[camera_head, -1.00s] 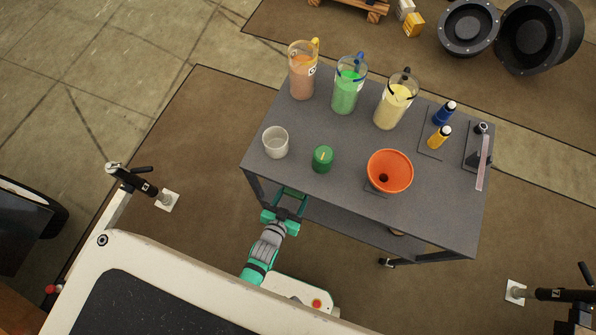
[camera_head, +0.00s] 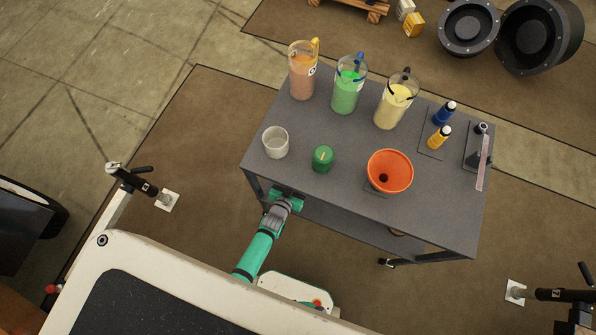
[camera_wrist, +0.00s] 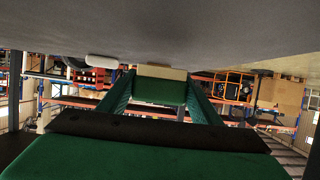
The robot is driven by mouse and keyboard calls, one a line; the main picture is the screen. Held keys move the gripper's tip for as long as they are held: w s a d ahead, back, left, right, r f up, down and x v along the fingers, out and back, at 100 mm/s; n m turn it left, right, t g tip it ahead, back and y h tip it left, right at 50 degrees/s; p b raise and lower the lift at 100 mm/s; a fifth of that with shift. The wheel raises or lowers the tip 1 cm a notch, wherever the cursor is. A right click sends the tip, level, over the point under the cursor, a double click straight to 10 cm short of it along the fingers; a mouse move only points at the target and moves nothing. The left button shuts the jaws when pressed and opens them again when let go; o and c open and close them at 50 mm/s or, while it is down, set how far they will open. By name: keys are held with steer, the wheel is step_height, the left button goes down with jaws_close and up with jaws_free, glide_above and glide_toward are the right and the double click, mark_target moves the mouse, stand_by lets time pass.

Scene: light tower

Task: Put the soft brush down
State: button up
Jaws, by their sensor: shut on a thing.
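The soft brush (camera_wrist: 160,88) shows in the wrist view as a green block with a pale beige strip along its upper edge. It sits between the two green fingers of my gripper (camera_head: 287,196), which is shut on it. In the head view my gripper is at the front left edge of the grey table (camera_head: 345,185), its tip at or just under the edge of the top. The brush is hidden there. In the wrist view a grey surface fills the top of the picture, close to the brush; I cannot tell whether they touch.
A lower shelf (camera_head: 350,222) runs below. A white object (camera_wrist: 103,61) meets the grey surface.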

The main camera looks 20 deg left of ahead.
steer(key=shift+f, duration=0.65)
steer(key=shift+f, duration=0.3)
steer(key=shift+f, duration=0.3)
steer(key=o, duration=1.7)
steer(key=shift+s+a+r, duration=0.1)
steer(key=shift+s+r, duration=0.1)
steer(key=shift+r, duration=0.3)
steer(key=v, duration=0.7)
steer(key=d+v, duration=0.1)
steer(key=v, duration=0.2)
steer(key=shift+s+f, duration=0.25)
steer(key=shift+s, duration=0.2)
